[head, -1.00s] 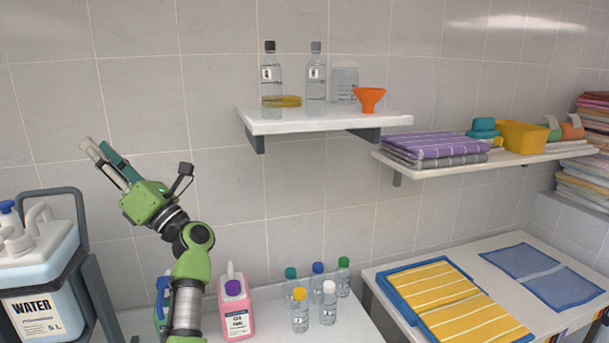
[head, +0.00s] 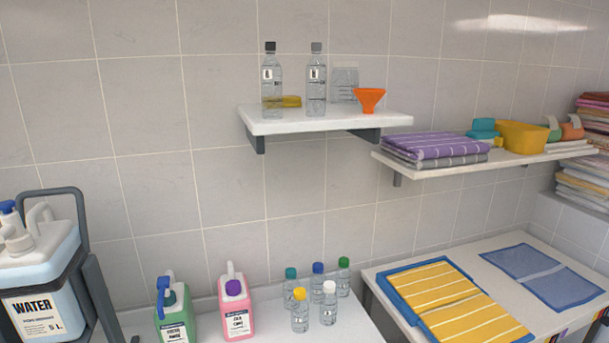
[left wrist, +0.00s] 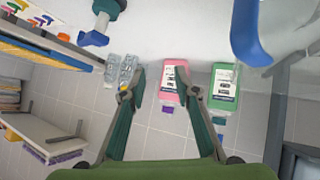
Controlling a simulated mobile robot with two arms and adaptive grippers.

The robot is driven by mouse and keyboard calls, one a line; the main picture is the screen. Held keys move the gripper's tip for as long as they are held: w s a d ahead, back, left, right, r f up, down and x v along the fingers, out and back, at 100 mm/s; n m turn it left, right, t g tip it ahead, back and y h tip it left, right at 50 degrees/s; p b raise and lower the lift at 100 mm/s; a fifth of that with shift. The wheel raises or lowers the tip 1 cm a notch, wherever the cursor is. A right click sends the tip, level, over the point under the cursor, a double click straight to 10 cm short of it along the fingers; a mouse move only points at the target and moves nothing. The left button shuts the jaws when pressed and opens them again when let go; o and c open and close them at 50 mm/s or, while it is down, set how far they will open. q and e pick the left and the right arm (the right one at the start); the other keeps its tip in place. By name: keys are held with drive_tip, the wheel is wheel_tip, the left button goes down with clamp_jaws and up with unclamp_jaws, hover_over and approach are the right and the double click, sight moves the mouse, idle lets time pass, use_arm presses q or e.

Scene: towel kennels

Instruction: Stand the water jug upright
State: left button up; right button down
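The water jug (head: 62,290) is a pale blue-white jug labelled "WATER 5 L" at the left edge of the head view. It sits in a dark frame (head: 82,215) with a looped handle, and part of it is cut off by the picture edge. I cannot tell for certain whether it leans. My left gripper (left wrist: 161,72) is open and empty in the left wrist view, with its two fingers spread apart. It is out of the head view. My right gripper is in neither view.
A green jug (head: 175,322) and a pink jug (head: 237,315) stand on the white table, with several small capped bottles (head: 329,305) to their right. A wall shelf (head: 330,120) holds two clear bottles and an orange funnel (head: 369,98). Folded towels (head: 435,146) lie on another shelf.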

use_arm(q)
drive_tip(key=s+a+f+m+g+y, duration=0.1)
drive_tip(key=s+f+m+g, duration=0.15)
drive_tip(key=s, duration=0.75)
drive_tip(key=s+a+f+m+g+y, duration=0.1)
drive_tip(key=s+a+f+g, duration=0.2)
drive_tip(key=s, duration=0.8)
wheel_tip(320, 180, down, 32)
drive_tip(key=s+d+g+b, duration=0.2)
drive_tip(key=b, duration=0.4)
drive_tip(key=s+a+f+b, duration=0.1)
drive_tip(key=s+f+b, duration=0.1)
drive_tip(key=s+f, duration=0.6)
drive_tip(key=s+a+f+g+b, duration=0.1)
drive_tip(key=s+a+f+b, duration=0.1)
drive_tip(key=s+f, duration=0.6)
wheel_tip(320, 180, down, 5)
drive_tip(key=shift+s+a+r, duration=0.1)
drive_tip(key=shift+s+a, duration=0.15)
drive_tip(key=shift+s, duration=0.15)
drive_tip(key=shift+g, duration=0.25)
